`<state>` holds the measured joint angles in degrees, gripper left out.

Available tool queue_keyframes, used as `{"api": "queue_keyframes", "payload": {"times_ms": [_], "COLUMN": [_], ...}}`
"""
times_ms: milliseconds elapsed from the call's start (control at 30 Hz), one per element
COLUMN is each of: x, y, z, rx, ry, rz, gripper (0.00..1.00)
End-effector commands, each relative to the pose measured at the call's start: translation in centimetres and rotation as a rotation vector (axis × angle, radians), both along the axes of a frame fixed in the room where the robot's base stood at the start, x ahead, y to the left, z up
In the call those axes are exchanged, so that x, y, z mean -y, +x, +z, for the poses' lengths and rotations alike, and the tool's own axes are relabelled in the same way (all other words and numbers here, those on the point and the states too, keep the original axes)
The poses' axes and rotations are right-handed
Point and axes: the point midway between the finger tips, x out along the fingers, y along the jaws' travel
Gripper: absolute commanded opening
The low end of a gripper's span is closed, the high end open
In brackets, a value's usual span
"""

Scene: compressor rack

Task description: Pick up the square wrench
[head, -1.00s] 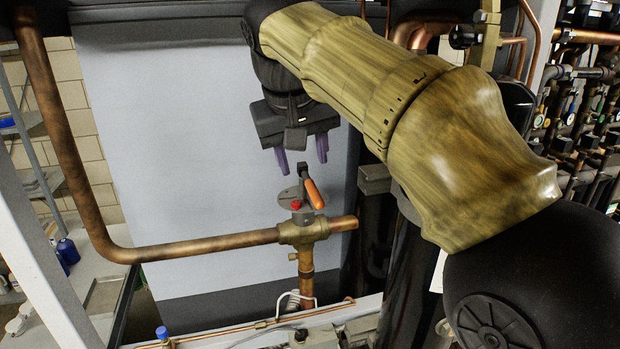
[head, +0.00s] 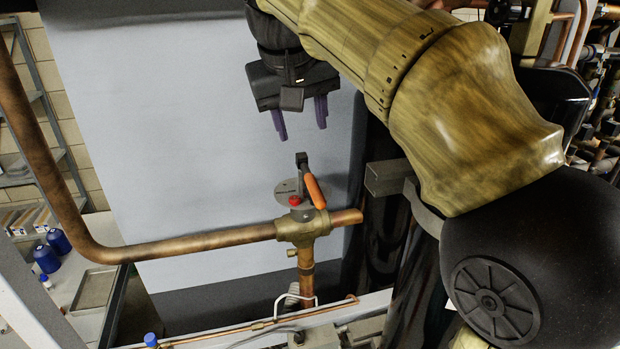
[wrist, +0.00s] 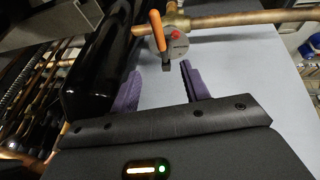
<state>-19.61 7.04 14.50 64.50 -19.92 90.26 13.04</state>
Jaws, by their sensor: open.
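An orange-handled tool (head: 315,191) with a dark grey, black-ended part stands at the brass valve (head: 301,228), beside its round grey plate and red knob; I take it for the square wrench. I cannot tell how it is seated. In the wrist view the orange handle (wrist: 157,30) lies beyond the fingertips, with its dark end (wrist: 166,67) roughly between them. My gripper (head: 302,132) is open and empty, its purple fingers pointing down above the tool, apart from it in the head view. The gripper (wrist: 160,68) also shows in the wrist view.
A copper pipe (head: 200,243) runs left from the valve and bends upward. A pale panel (head: 180,120) stands behind. A black cylinder (wrist: 100,60) is close beside the left finger in the wrist view. Blue bottles (head: 47,258) stand at the far left.

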Motion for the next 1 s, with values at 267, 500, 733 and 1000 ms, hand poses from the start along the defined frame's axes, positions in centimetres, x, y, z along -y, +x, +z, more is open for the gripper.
{"api": "queue_keyframes", "payload": {"times_ms": [267, 500, 733, 1000], "x": [0.4, 0.7, 1.1, 1.2], "y": [1.2, 3.0, 4.6, 5.2], "z": [-2.7, -6.3, -9.7, -11.0], "rx": [-0.004, -0.004, -0.004, 0.000], "ry": [-0.002, -0.002, -0.003, 0.000], "rz": [-0.001, -0.001, -0.003, 0.000], "gripper": [0.46, 0.46, 0.46, 0.46]}}
